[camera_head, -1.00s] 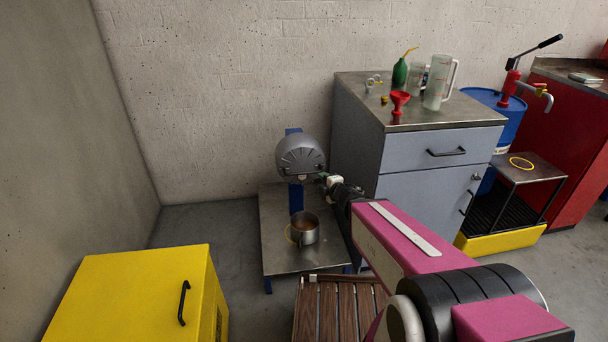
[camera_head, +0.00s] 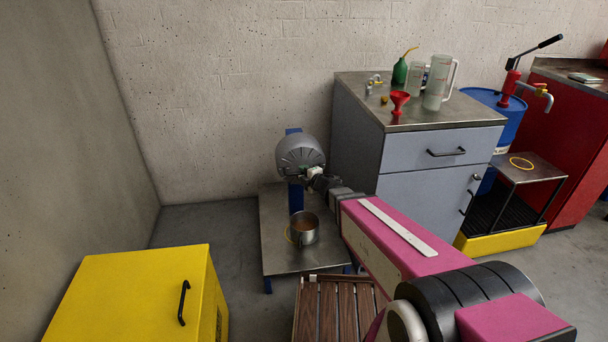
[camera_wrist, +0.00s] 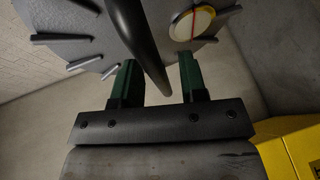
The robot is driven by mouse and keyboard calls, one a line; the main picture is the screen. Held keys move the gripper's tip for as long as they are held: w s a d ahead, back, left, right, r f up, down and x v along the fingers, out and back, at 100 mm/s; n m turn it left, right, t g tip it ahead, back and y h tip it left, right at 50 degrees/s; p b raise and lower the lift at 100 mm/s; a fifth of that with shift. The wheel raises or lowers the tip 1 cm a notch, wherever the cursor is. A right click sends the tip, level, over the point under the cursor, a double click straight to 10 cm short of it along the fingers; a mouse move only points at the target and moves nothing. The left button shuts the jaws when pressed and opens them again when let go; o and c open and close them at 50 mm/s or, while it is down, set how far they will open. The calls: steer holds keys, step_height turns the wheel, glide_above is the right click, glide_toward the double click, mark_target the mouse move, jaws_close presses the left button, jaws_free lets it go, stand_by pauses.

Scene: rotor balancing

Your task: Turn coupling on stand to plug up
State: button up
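The coupling (camera_head: 299,150) is a round grey ribbed housing on a blue stand (camera_head: 295,197) near the back wall. My gripper (camera_head: 310,173) is at the lower front of the coupling in the head view. In the wrist view, my gripper (camera_wrist: 158,78) has its two green fingers apart, in front of the coupling's ribbed face (camera_wrist: 70,30). A dark rod (camera_wrist: 140,45) runs down across the gap between the fingers; I cannot tell if it touches them. A round sight glass (camera_wrist: 195,22) with a red line shows at upper right. I cannot make out the plug.
A metal cup (camera_head: 304,232) stands on the low metal table (camera_head: 280,262) below the coupling. A grey cabinet (camera_head: 425,195) is close on the right. A yellow cabinet (camera_head: 130,290) is at front left, and a slatted wooden surface (camera_head: 338,310) is in front.

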steer(key=shift+w+a, duration=0.15)
jaws_close()
